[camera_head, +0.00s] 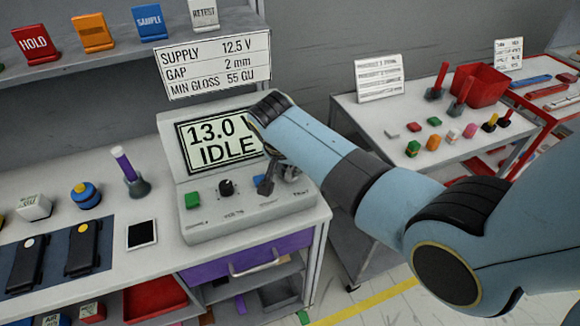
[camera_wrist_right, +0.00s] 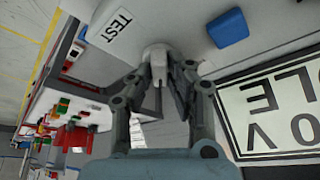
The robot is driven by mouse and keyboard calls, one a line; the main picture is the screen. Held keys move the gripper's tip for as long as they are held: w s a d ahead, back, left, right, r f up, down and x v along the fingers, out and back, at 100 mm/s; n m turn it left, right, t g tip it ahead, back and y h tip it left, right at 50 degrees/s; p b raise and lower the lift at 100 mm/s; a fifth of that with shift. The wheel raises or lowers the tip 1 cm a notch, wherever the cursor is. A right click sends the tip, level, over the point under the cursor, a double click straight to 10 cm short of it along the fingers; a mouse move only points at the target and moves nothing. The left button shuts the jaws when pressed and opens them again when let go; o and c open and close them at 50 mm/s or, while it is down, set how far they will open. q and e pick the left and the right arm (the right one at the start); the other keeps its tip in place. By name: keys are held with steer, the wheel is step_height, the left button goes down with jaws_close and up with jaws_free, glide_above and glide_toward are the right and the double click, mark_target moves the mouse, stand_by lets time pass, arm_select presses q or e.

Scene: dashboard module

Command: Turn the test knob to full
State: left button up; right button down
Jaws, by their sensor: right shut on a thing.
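The test console (camera_head: 235,228) stands on the bench, and its screen (camera_head: 212,142) reads 13.0 and IDLE. The test knob (camera_wrist_right: 157,50) is a pale grey knob on the console face, beside the TEST label (camera_wrist_right: 118,22) in the right wrist view. My right gripper (camera_wrist_right: 162,72) is shut on it, with a finger on either side. In the head view my right gripper (camera_head: 280,180) and forearm cover most of the knob, so its pointer position cannot be told. My left gripper is not in view.
The console also has a green button (camera_head: 193,201), a black knob (camera_head: 226,187) and a blue button (camera_wrist_right: 228,28). A card (camera_head: 214,66) stands above the screen, listing supply 12.5 V. A side table (camera_head: 445,157) with small parts and a red bin (camera_head: 482,84) is at right.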

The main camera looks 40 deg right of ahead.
steer(key=shift+s+a+f+m+g, duration=0.1)
steer(key=shift+f+m+g, duration=0.1)
steer(key=shift+m, duration=0.3)
steer(key=shift+s+a+f+m+g, duration=0.1)
steer(key=shift+m+g, duration=0.1)
steer(key=shift+m, duration=0.3)
steer(key=c, duration=1.3)
jaws_free()
steer(key=shift+w+d, duration=0.1)
steer(key=shift+d, duration=0.05)
steer(key=shift+r, duration=0.1)
steer(key=shift+w+r, duration=0.1)
steer(key=shift+r, duration=0.3)
steer(key=v, duration=1.1)
steer(key=shift+a, duration=0.35)
